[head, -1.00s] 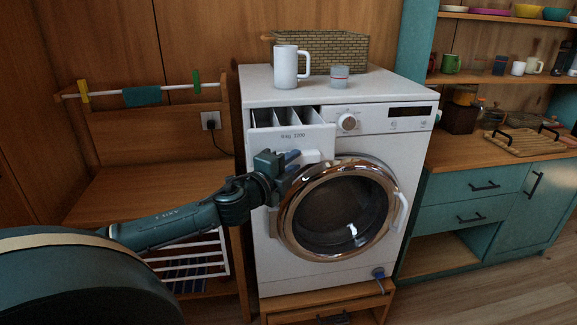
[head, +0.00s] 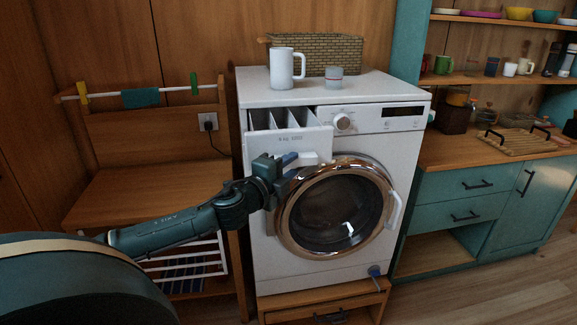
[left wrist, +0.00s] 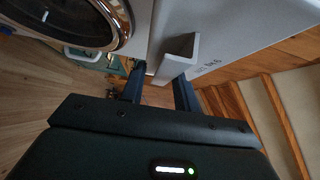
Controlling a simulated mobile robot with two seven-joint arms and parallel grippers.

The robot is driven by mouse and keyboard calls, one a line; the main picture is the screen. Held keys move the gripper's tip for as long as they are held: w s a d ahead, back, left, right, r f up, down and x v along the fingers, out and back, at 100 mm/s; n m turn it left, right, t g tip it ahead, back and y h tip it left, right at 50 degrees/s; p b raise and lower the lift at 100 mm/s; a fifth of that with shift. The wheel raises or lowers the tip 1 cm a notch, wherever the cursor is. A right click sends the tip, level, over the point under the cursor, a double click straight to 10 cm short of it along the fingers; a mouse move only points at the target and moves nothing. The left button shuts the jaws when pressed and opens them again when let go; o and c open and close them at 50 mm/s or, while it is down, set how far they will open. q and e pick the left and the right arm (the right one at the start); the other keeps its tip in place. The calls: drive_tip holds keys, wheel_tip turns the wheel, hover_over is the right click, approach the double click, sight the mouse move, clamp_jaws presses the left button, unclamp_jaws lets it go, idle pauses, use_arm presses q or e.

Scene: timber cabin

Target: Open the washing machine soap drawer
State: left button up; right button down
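The white washing machine (head: 410,148) stands on a low wooden base. Its soap drawer (head: 262,143), at the upper left of the front, is pulled out, with its compartments open to view. My left gripper (head: 290,162) is at the drawer's handle (head: 308,158), in front of the drawer face. In the left wrist view, the fingers (left wrist: 158,88) stand apart with the white handle (left wrist: 180,56) between their tips. My right gripper is not in view.
The round door (head: 283,222) is shut below the drawer, close to my left gripper. A white mug (head: 281,68), a small cup (head: 333,78) and a basket (head: 345,50) stand on top. A drying rack (head: 150,94) is left, a teal counter (head: 445,190) right.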

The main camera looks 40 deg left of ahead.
use_arm(q)
drive_tip(key=shift+o, duration=1)
drive_tip(key=shift+s, duration=0.65)
drive_tip(key=s+d, duration=0.1)
drive_tip(key=s, duration=1)
drive_tip(key=shift+s+b, duration=0.35)
drive_tip(key=shift+s, duration=0.05)
